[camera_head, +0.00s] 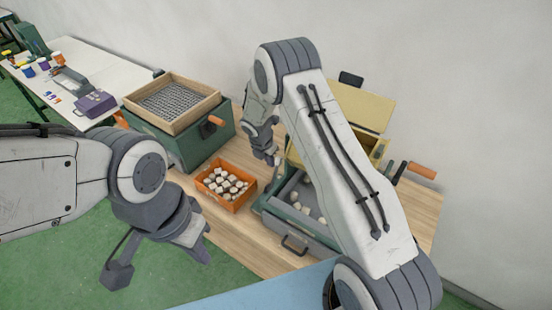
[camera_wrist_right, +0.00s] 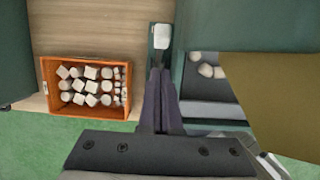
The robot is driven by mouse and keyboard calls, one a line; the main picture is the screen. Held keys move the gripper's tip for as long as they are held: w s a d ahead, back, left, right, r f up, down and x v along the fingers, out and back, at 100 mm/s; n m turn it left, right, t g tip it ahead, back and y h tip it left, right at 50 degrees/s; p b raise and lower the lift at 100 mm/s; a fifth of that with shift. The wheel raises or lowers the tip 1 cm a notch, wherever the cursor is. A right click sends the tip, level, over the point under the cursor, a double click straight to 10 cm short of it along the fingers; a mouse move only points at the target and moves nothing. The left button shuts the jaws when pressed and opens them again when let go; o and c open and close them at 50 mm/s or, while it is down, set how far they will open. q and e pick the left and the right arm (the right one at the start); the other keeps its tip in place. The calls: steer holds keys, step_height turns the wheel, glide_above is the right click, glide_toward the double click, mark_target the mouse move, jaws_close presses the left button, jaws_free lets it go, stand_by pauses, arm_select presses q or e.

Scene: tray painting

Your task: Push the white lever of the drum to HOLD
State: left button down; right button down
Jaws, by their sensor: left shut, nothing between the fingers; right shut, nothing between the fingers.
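The drum machine (camera_head: 265,207) is a green box with a yellow lidded top, partly hidden behind my right arm in the head view. The white lever (camera_wrist_right: 162,36) shows in the right wrist view as a white-tipped piece on a green plate, just beyond my fingertips; I cannot tell whether they touch it. My left gripper (camera_head: 204,256) is shut and empty, over the green floor.
An orange crate (camera_head: 210,191) of white pieces stands left of the machine. A grey drawer (camera_head: 290,229) with white pieces sits in the machine's front. Behind left is a green box (camera_head: 190,150) with a wooden sieve (camera_head: 210,103). An orange-handled crank (camera_head: 422,170) sticks out right.

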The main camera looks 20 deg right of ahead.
steer(key=w+d+r+b, duration=0.3)
steer(key=w+d+r, duration=0.1)
steer(key=r, duration=0.3)
steer(key=shift+d+b, duration=0.3)
steer(key=shift+d, duration=0.4)
steer(key=shift+r, duration=0.1)
